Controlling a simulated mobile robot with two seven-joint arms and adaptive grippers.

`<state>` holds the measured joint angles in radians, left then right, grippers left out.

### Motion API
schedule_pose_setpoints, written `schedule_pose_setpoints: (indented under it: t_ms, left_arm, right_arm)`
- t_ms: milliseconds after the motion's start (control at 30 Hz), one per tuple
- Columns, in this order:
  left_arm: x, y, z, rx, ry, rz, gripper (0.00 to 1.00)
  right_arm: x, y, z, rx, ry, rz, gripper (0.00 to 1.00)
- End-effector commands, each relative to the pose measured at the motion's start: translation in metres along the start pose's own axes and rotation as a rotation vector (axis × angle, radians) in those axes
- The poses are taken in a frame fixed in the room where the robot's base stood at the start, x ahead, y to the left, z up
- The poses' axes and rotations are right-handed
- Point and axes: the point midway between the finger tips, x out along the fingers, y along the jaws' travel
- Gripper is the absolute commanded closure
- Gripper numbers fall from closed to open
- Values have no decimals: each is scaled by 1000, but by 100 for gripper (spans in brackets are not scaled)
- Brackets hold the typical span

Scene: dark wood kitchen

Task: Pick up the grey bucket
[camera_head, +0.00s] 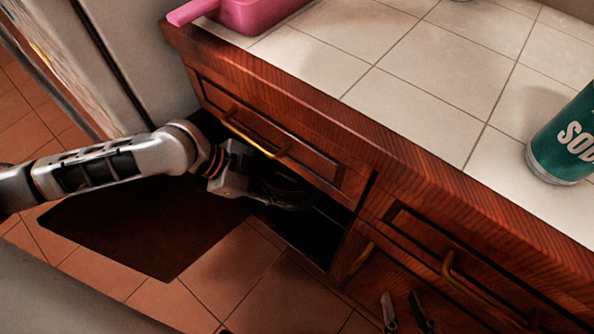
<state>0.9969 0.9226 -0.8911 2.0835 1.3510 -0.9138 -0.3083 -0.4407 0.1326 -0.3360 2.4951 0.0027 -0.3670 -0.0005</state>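My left arm comes in from the left. Its gripper (285,192) is at the dark opening of the lower cabinet (318,232), under the drawer with the brass handle. The fingers are lost in shadow, so I cannot tell if they are open or shut. A dark grey curved shape shows beside the gripper in the opening; I cannot tell if it is part of the grey bucket or of the gripper. No bucket is clearly visible. My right gripper (405,312) shows at the bottom edge, its two fingertips apart and nothing between them, in front of the right-hand cabinet.
The white tiled counter (400,75) runs above the drawers (270,130). A pink container (255,12) and a green soda can (568,140) stand on it. A dark flat panel (140,230) lies below my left arm. Tiled floor (235,280) is clear in front.

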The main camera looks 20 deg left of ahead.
Motion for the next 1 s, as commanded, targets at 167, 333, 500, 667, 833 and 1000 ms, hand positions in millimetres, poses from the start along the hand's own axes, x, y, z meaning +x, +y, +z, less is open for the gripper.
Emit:
schedule_pose_setpoints:
  t_ms: [167,333,500,667,833,1000]
  left_arm:
    - [1,-2,-1,2,0,-3,72]
    - [1,-2,-2,2,1,-3,93]
    - [1,-1,-2,2,1,-3,100]
    - [1,-2,-2,3,3,-4,100]
    - [-1,-2,-4,4,3,-4,100]
    - [-12,-6,-16,9,5,-10,100]
  right_arm:
    - [0,0,-5,2,11,0,73]
    - [0,0,-5,2,11,0,73]
    - [0,0,-5,2,10,0,73]
    - [0,0,-4,2,8,0,73]
    - [0,0,-5,-1,9,0,73]
    - [0,3,-10,-20,13,7,73]
